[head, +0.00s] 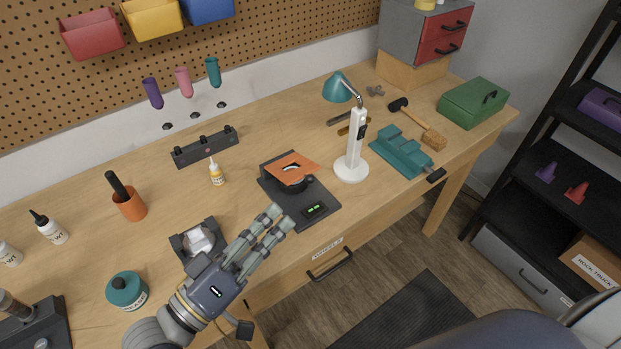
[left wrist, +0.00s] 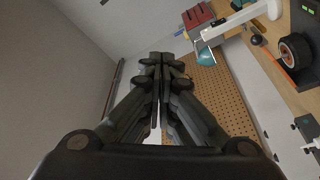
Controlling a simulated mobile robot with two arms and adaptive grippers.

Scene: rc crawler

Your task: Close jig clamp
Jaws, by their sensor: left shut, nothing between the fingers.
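A dark device (head: 325,204) with a small green display stands at the middle of the bench and carries an orange plate (head: 301,165) and a black wheel. The wheel (left wrist: 296,52) also shows at the right of the left wrist view. A dark frame (head: 180,246) with a pale grey piece sits left of my left gripper. I cannot tell for sure which of these has the jig clamp. My left gripper (head: 281,219) is shut and empty, its tips over the bench's front part, close to the dark device. Its closed fingers (left wrist: 160,62) fill the middle of the left wrist view.
A white lamp (head: 354,150) and a teal vise (head: 402,155) stand to the right. A small yellow-labelled bottle (head: 217,175), an orange cup (head: 130,207) and a teal jar (head: 126,290) stand to the left. A black rack (head: 205,148) lies near the pegboard.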

